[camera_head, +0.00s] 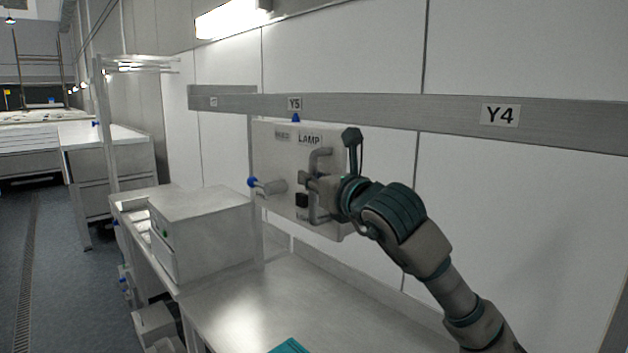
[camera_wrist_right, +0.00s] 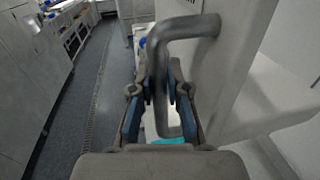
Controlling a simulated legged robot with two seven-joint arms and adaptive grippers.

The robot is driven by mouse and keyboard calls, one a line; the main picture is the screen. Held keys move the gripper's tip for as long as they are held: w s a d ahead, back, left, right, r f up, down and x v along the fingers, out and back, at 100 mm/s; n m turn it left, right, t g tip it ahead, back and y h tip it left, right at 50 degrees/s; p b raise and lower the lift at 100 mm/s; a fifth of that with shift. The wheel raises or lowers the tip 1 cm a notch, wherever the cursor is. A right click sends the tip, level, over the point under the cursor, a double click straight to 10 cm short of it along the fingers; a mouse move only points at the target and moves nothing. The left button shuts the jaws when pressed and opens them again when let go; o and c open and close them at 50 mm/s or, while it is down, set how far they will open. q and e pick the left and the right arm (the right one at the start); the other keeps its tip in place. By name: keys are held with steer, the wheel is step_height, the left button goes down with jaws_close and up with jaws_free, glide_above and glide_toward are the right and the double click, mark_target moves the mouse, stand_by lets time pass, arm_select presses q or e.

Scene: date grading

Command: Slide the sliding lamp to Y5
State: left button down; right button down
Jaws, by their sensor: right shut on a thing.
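The sliding lamp is a pale box (camera_head: 275,160) marked LAMP, hanging under a grey wall rail (camera_head: 395,109). A small blue pointer (camera_head: 295,118) on its top stands just under the Y5 label (camera_head: 294,103). The Y4 label (camera_head: 500,115) is further right on the rail. My right gripper (camera_head: 312,185) is shut on the lamp's grey bar handle (camera_head: 318,156). In the right wrist view the fingers (camera_wrist_right: 160,88) close around the handle (camera_wrist_right: 184,28). My left gripper is not in view.
A blue-tipped knob (camera_head: 268,186) sticks out from the lamp's left side. A pale box (camera_head: 205,230) stands on the metal counter (camera_head: 265,300) below. A teal item (camera_head: 289,346) lies at the counter's front. The rail continues left to another small label.

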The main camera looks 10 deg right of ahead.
steer(key=shift+w+r, duration=0.1)
steer(key=shift+w, duration=0.05)
steer(key=shift+w+a, duration=0.65)
steer(key=shift+a, duration=0.05)
steer(key=c, duration=1.1)
jaws_free()
steer(key=shift+d, duration=0.1)
steer(key=shift+c, duration=0.2)
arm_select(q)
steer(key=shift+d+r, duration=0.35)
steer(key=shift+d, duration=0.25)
arm_select(e)
steer(key=shift+s+d, duration=0.15)
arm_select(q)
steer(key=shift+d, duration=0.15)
arm_select(e)
steer(key=v, duration=1.2)
steer(key=shift+d, duration=0.2)
